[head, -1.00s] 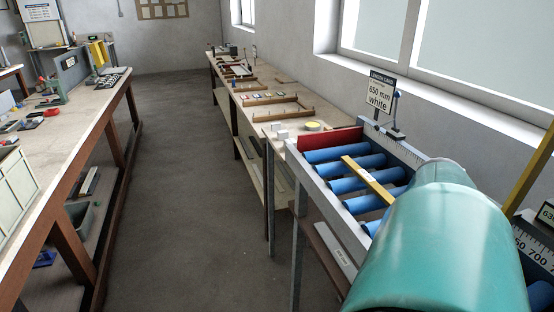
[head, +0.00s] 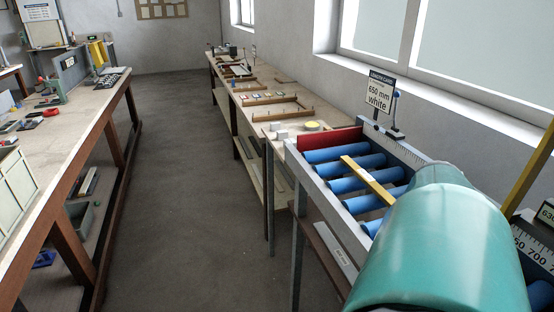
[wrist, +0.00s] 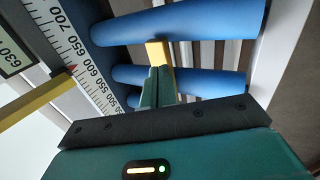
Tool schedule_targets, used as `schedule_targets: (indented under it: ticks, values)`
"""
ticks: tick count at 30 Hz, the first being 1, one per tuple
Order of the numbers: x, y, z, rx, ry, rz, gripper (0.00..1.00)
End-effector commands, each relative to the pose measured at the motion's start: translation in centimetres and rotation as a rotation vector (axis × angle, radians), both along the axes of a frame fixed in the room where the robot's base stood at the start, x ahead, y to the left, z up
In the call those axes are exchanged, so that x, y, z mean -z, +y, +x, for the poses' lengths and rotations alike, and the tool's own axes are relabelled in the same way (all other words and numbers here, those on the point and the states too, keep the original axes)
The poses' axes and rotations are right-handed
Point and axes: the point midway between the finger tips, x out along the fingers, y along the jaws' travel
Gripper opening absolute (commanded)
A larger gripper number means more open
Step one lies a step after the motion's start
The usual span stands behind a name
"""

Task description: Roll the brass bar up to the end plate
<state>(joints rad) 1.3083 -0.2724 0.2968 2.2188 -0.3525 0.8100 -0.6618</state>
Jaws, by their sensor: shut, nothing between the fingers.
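The brass bar (head: 367,181) lies across the blue rollers in the head view, apart from the red end plate (head: 330,138) at the far end of the roller track. In the wrist view, the near end of the brass bar (wrist: 157,52) shows just past my fingertips. My gripper (wrist: 159,72) is shut with nothing between the fingers. Its tips are at or very close to the bar's near end; I cannot tell whether they touch. The end plate is not seen in the wrist view. In the head view my teal arm hides my gripper and the near rollers.
Blue rollers (wrist: 180,22) sit between grey side rails (head: 340,205). A ruler scale (wrist: 75,48) runs along one side. A sign reading 650 mm white (head: 379,92) stands beside the track. A yellow post (head: 530,172) rises at right. A workbench (head: 60,130) is at left, with open floor between.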

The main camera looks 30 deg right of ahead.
Motion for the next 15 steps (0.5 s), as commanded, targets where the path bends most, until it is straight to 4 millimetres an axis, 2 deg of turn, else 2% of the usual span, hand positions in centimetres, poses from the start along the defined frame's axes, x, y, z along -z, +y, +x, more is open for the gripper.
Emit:
schedule_targets:
  ticks: [15]
  values:
    - [0.95,-0.01,-0.01,0.000,0.001,0.000,0.00]
